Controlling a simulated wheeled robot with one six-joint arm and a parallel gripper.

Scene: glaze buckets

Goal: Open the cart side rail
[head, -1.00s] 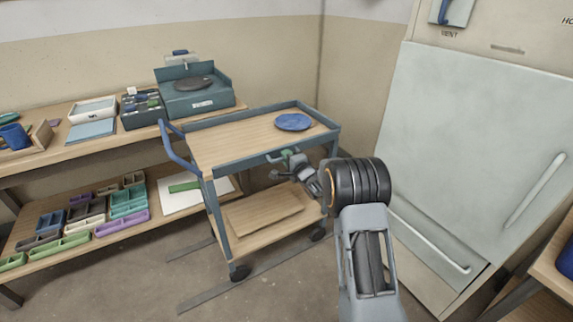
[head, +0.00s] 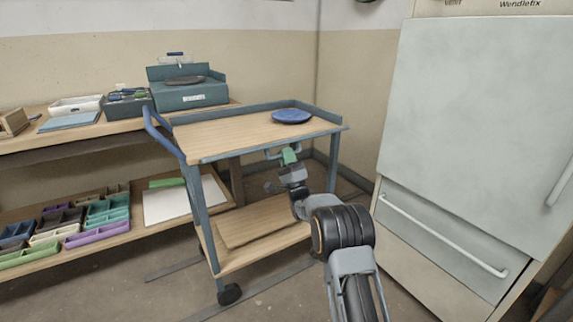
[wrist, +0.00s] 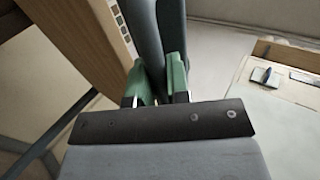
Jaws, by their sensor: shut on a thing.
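The cart (head: 240,132) has a wooden top, blue-grey frame and blue push handle (head: 160,135). Its near side rail (head: 232,154) is a blue-grey strip along the front edge, and the wooden top shows right up to that edge with no raised lip there. My gripper (head: 289,155) is at the front of the cart, just below the top's edge. In the wrist view its green fingers (wrist: 158,78) are shut around a dark grey bar (wrist: 147,35) beside the cart's wooden edge (wrist: 108,28). Part of the hold is hidden by the gripper body.
A blue plate (head: 292,116) lies on the cart top near the back right. A lower wooden shelf (head: 265,215) is below. A bench with trays (head: 75,105) stands left, and a large pale cabinet (head: 480,110) stands right. Some floor is clear in front of the cart.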

